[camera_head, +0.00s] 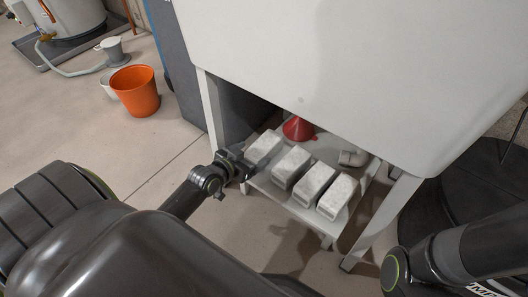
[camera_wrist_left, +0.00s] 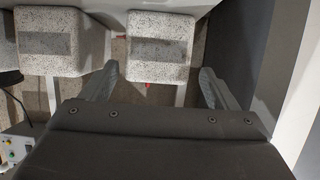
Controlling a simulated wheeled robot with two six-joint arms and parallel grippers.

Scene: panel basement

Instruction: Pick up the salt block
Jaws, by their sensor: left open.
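Several pale speckled salt blocks stand in a row on a low shelf under the white tub. The leftmost block (camera_head: 264,147) is nearest my left gripper (camera_head: 242,166), which is just at its near left side. In the left wrist view one block (camera_wrist_left: 160,50) lies ahead, between the lines of the two spread fingers (camera_wrist_left: 158,88). The gripper is open, and no block is held. A second block (camera_wrist_left: 52,42) is to the left there. My right arm shows at the lower right, but its gripper is out of view.
The white tub (camera_head: 360,70) overhangs the shelf closely. A red funnel (camera_head: 298,129) and a grey pipe piece (camera_head: 353,158) are behind the blocks. White legs (camera_head: 209,112) flank the shelf. An orange bucket (camera_head: 135,90) stands on open floor to the left.

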